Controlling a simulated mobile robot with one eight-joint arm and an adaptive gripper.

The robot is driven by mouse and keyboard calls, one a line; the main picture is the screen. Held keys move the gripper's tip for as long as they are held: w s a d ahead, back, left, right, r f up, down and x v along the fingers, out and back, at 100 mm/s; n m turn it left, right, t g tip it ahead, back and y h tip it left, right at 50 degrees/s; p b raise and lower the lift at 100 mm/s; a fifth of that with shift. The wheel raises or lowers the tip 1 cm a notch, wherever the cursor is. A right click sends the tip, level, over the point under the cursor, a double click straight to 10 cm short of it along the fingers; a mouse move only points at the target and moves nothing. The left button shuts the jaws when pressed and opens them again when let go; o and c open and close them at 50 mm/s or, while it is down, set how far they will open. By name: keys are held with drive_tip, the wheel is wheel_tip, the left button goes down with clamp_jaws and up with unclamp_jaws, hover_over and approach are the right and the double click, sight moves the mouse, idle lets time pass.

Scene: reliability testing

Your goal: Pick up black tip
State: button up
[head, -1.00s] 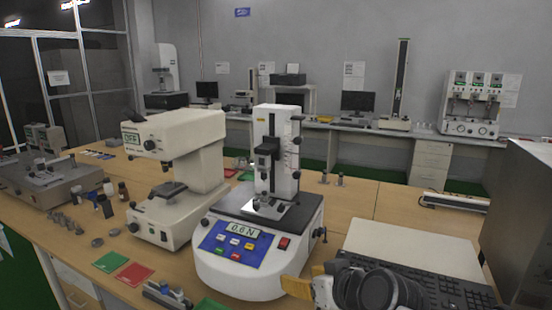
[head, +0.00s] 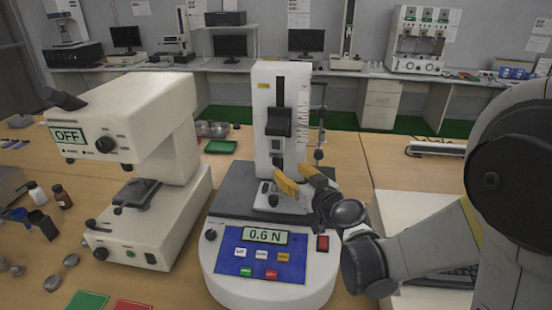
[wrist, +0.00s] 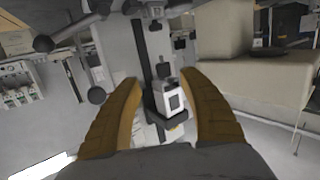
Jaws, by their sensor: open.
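The force tester (head: 262,290) stands on the bench, with a display reading 0.6 N and a white upright column (head: 262,110). A dark carriage (head: 276,146) is on the column's front. My gripper (head: 291,171) is open, its yellow fingers in front of the column just below the carriage. In the wrist view my gripper (wrist: 160,78) has its fingers apart, with a pale block in a dark frame (wrist: 173,101) between or beyond them. I cannot tell whether the fingers touch it. No separate black tip can be told apart; my fingers hide part of the area.
A cream instrument (head: 130,115) marked OFF stands close to the tester's left. Small bottles (head: 62,196) and metal pieces (head: 52,283) lie at far left. A green tray (head: 220,147) lies behind. A keyboard (head: 450,278) is partly behind my arm at right.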

sight(279, 164)
drive_tip(key=b+x, duration=0.1)
drive_tip(key=x, duration=0.2)
drive_tip(key=b+x, duration=0.1)
drive_tip(key=x, duration=0.3)
drive_tip(key=shift+w+a+f, duration=0.1)
drive_tip(key=shift+a, duration=0.25)
drive_tip(key=shift+w+a, duration=0.1)
drive_tip(key=shift+w, duration=0.15)
clamp_jaws()
